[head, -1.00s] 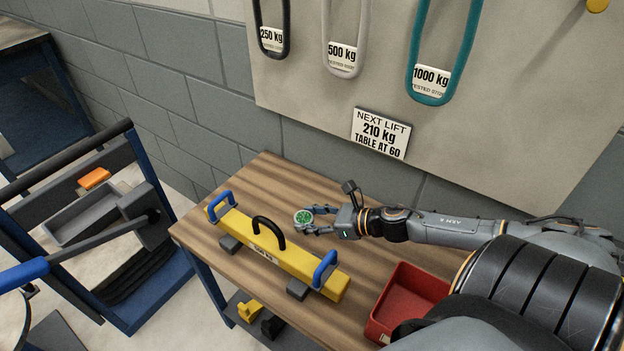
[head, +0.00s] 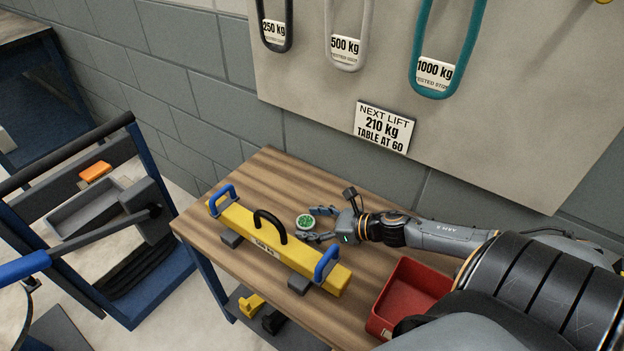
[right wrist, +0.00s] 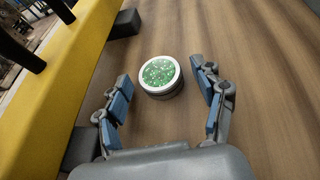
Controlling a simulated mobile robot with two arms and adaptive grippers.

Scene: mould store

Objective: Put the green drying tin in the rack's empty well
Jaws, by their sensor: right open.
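The green drying tin (head: 305,222) is a small round tin with a pale rim and a speckled green top. It stands upright on the wooden table beside the yellow beam. My right gripper (head: 321,224) is open, with the tin just ahead of and partly between its fingertips. In the right wrist view the tin (right wrist: 160,75) sits between the open fingers (right wrist: 163,92), with a gap on both sides. The rack with the empty well cannot be made out for sure. My left gripper is not in view.
A yellow lifting beam (head: 290,258) with blue end loops lies along the table (head: 270,172). A red bin (head: 412,290) stands at the table's right. A blue trolley (head: 150,290) with a grey tray stands at left. Bare tabletop lies behind the tin.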

